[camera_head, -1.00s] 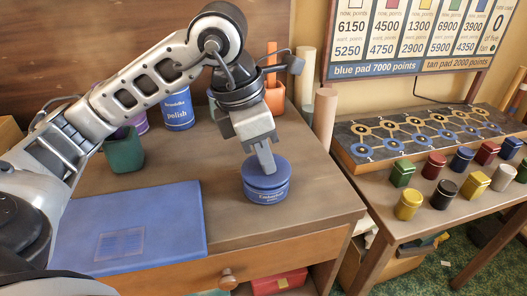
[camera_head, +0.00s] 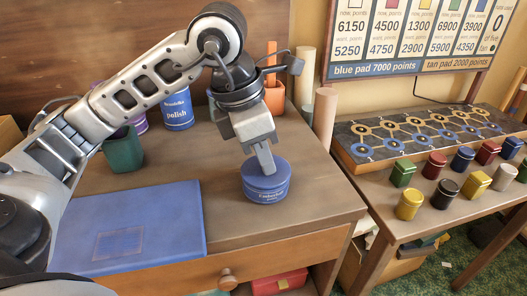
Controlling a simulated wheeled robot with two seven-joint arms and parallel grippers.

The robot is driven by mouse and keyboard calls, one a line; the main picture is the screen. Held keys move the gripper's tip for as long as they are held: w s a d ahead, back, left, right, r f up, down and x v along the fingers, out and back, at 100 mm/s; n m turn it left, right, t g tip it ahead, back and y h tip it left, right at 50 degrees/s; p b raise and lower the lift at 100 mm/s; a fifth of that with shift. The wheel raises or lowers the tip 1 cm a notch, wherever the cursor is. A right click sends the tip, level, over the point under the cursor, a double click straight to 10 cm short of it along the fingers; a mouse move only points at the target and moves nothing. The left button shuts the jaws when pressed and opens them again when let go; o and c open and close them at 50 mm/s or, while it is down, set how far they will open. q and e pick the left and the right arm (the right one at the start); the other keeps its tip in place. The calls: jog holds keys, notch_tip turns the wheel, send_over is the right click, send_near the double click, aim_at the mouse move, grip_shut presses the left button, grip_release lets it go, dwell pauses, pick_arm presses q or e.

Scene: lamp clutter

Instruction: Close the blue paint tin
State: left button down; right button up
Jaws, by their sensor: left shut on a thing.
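The blue paint tin (camera_head: 267,190) stands upright on the wooden cabinet top near its right front corner. The fingertips' exact grip is partly hidden. My right gripper is not in view.
A blue flat pad (camera_head: 135,225) lies left of the tin. A blue polish can (camera_head: 177,108), a green cup (camera_head: 123,148) and an orange pot (camera_head: 274,95) stand behind. A second table (camera_head: 420,215) at right holds several coloured tins and a board (camera_head: 425,135).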

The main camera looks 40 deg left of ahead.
pick_arm(q)
jog(key=shift+f, duration=0.1)
dwell(0.3)
jog(key=c, duration=0.8)
grip_release()
jog(key=shift+d, duration=0.1)
jog(key=shift+c, duration=0.2)
jog(key=shift+w+r+p, duration=0.1)
jog(key=shift+r+p, duration=0.45)
jog(key=shift+r, duration=0.15)
jog(key=shift+r+p, duration=2.2)
jog(key=shift+r, duration=0.7)
jog(key=shift+f, duration=0.1)
grip_shut()
